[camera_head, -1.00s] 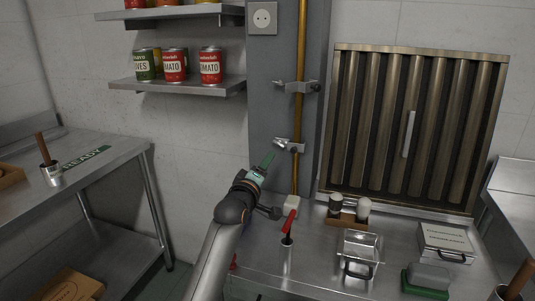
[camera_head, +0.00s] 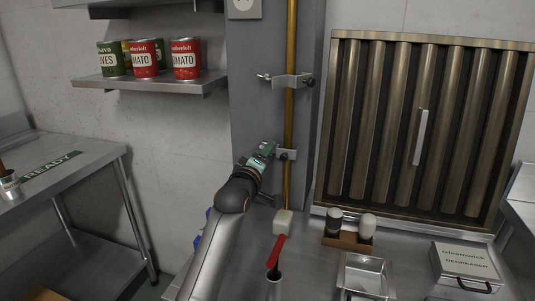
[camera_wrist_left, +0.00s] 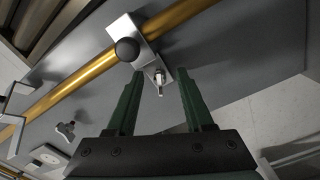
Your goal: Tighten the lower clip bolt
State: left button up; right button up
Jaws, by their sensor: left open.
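The lower clip (camera_head: 286,154) holds the yellow pipe (camera_head: 289,110) against the grey column. In the left wrist view the lower clip (camera_wrist_left: 128,32) is a pale metal bracket with a round dark knob. Its bolt (camera_wrist_left: 159,80) sticks out toward my left gripper (camera_wrist_left: 158,76), which is open with green fingers. The bolt's end lies between the fingertips, and I see no clear contact. In the head view my left gripper (camera_head: 270,148) is just left of the lower clip and hides the bolt. My right gripper is out of view.
The upper clip (camera_head: 291,81) with a wing bolt sits higher on the pipe. A shelf with cans (camera_head: 150,84) is to the left. On the counter below stand a red-handled tool (camera_head: 276,250), a shaker caddy (camera_head: 347,239) and a metal tray (camera_head: 363,275).

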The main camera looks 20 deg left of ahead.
pick_arm(q)
grip_shut()
dwell(0.5)
